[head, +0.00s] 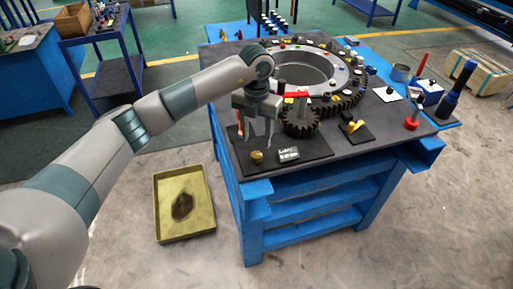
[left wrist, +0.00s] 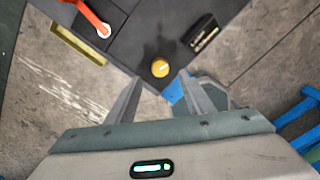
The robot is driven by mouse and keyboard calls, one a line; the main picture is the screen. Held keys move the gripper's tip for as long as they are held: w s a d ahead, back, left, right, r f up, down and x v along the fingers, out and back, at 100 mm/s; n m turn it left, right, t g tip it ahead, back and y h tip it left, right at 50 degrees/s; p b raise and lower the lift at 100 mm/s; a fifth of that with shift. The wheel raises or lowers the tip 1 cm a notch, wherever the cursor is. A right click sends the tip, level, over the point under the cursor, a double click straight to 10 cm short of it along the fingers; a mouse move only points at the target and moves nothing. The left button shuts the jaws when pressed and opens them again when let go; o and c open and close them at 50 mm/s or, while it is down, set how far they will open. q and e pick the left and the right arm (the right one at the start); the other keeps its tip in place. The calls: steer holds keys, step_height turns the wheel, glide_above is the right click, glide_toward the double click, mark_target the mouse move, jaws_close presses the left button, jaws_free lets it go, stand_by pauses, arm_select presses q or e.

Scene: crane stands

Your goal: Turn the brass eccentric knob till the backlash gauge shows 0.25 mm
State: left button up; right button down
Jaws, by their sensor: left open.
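The brass knob (head: 257,157) stands on the dark plate near the front left corner of the blue bench. In the left wrist view the knob (left wrist: 160,68) is round and yellow, with a pale mark on its top. My left gripper (head: 257,140) is open above the knob and apart from it. In the left wrist view its fingers (left wrist: 155,92) spread either side, with the knob just beyond the tips. My right gripper is not in view.
A dark pinion (head: 300,121) and a large ring gear (head: 305,70) stand behind the knob. A red-orange handle (left wrist: 94,18) lies near the knob. A yellow tray (head: 161,210) is on the floor left of the bench. A yellow piece (head: 354,127) sits to the right.

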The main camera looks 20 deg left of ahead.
mark_target(257, 154)
arm_select(q)
step_height(257, 154, down, 5)
steer(key=shift+f+p, duration=0.2)
steer(key=shift+p, duration=0.65)
steer(key=shift+f, duration=0.9)
steer(key=c, duration=1.1)
steer(key=shift+o, duration=0.2)
